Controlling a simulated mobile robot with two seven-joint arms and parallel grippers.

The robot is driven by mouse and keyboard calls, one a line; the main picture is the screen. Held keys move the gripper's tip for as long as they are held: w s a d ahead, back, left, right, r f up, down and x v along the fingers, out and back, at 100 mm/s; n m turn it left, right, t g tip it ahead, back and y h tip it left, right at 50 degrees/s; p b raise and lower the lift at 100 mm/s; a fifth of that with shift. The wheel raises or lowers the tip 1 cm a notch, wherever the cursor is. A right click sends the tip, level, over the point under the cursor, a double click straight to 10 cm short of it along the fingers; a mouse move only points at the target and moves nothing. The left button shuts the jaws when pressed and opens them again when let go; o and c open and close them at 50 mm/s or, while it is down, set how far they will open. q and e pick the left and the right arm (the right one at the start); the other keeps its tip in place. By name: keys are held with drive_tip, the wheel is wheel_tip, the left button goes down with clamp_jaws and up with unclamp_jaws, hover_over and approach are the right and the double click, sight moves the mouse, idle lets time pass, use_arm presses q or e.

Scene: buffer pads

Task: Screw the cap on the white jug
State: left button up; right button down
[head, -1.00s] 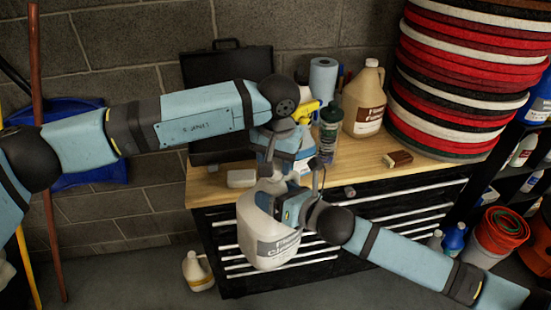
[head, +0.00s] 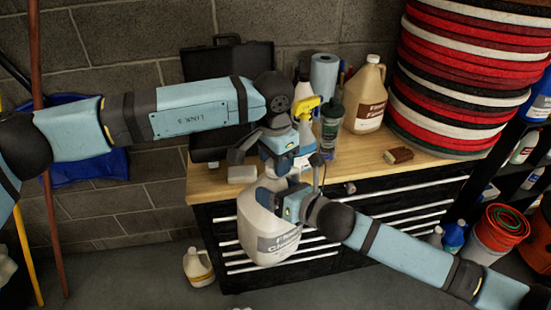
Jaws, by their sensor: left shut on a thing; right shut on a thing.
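The white jug (head: 267,238), translucent with a grey label, hangs upright or nearly so in front of the drawers of the tool chest. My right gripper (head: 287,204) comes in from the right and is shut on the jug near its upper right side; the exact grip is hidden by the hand. My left gripper (head: 277,176) points down over the top of the jug. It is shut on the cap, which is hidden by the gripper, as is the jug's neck. I cannot tell how the cap sits on the neck.
The wooden chest top (head: 215,186) holds a black case, a yellow-headed spray bottle (head: 305,113), a dark-capped bottle (head: 330,130), a tan jug (head: 366,97) and a brush (head: 398,155). Stacked pads (head: 455,70) rise at right. A small jug (head: 198,268) stands on the floor.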

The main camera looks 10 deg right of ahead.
use_arm(q)
drive_tip(key=o, duration=0.9)
drive_tip(key=shift+r, duration=0.1)
drive_tip(key=shift+d+r, duration=0.15)
drive_tip(key=shift+r, duration=2.1)
drive_tip(key=shift+w+n, duration=0.1)
drive_tip(key=shift+n, duration=0.2)
drive_tip(key=shift+c, duration=0.5)
